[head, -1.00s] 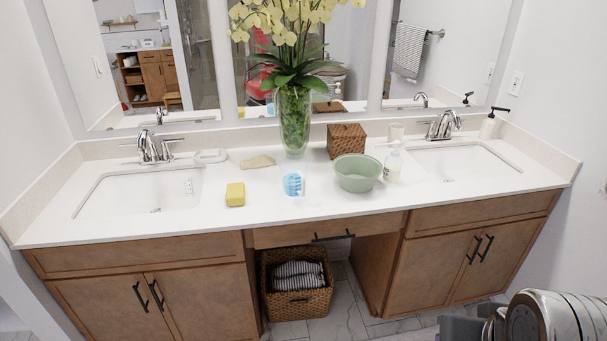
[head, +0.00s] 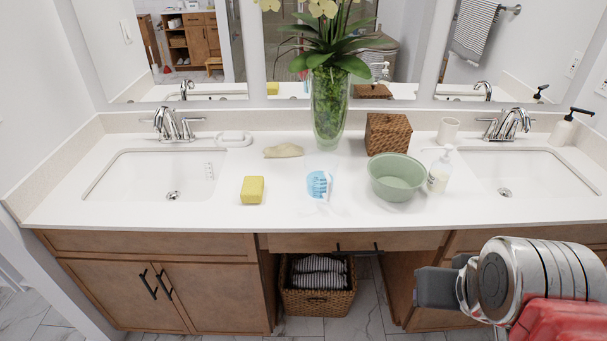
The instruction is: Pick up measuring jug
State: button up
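I cannot make out a measuring jug for certain. Small dark marks, like a printed scale, show at the right side of the left sink (head: 130,178); the body carrying them blends into the white. A white loop, handle-like (head: 234,139), lies on the counter just behind that sink. A light-blue object with white parts (head: 319,184) lies mid-counter; its exact shape is unclear. My gripper (head: 436,288) is at the lower right, in front of the cabinets and apart from all of these. Its grey finger end shows, but the gap between fingers does not.
On the white counter stand a yellow sponge (head: 252,190), a beige cloth-like piece (head: 284,151), a green bowl (head: 397,178), a soap bottle (head: 440,172), a wicker box (head: 388,134), a white cup (head: 448,131) and a tall flower vase (head: 328,108). A basket (head: 317,300) sits below.

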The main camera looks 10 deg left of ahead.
aim_at(321, 168)
jog(key=u, duration=0.4)
jog(key=i, duration=0.55)
jog(key=u, duration=0.75)
jog(key=i, duration=0.5)
jog(key=u, duration=0.3)
